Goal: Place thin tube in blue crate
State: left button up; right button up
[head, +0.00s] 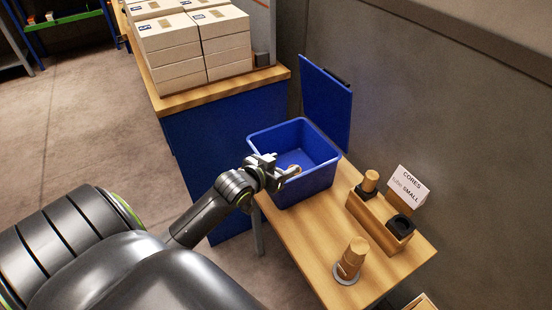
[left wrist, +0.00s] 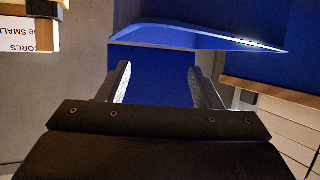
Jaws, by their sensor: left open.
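The blue crate (head: 318,182) stands open on the far left end of the small wooden table. My left gripper (head: 285,174) is over the crate's near side, open. A small tan, round-ended piece (head: 294,169), perhaps the thin tube, shows at the fingertips against the crate's inside; I cannot tell whether it touches them. In the left wrist view, the open fingers (left wrist: 157,88) have only blue surface between them and no tube shows there. My right gripper is not in view.
A wooden holder (head: 372,222) with a brown tube (head: 370,181), a black ring (head: 401,225) and a "CORES SMALL" sign (head: 407,185) stands right of the crate. A brown tube (head: 352,258) stands on a grey disc nearer. Ream stacks (head: 190,48) sit on the back-left counter.

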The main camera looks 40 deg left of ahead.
pick_arm(q)
jog(key=shift+v, duration=1.3)
jog(key=s+d+f+g+y, duration=0.1)
jog(key=s+f+g, duration=0.15)
jog(key=s, duration=0.55)
jog(key=s+d+f+g, duration=0.2)
jog(key=s+g, duration=0.2)
jog(key=s, duration=0.4)
jog(key=s+d+f+g+y, duration=0.1)
jog(key=s+f+g, duration=0.2)
jog(key=s, duration=0.6)
notch_tip(320, 180, down, 24)
jog(key=a+g, duration=0.1)
jog(key=g, duration=0.1)
jog(key=s+d+f+h, duration=0.1)
jog(key=s+f, duration=1.4)
jog(key=f, duration=0.1)
jog(key=shift+s+f+n+g, duration=0.2)
jog(key=shift+s+n+g, duration=0.15)
jog(key=shift+g, duration=0.1)
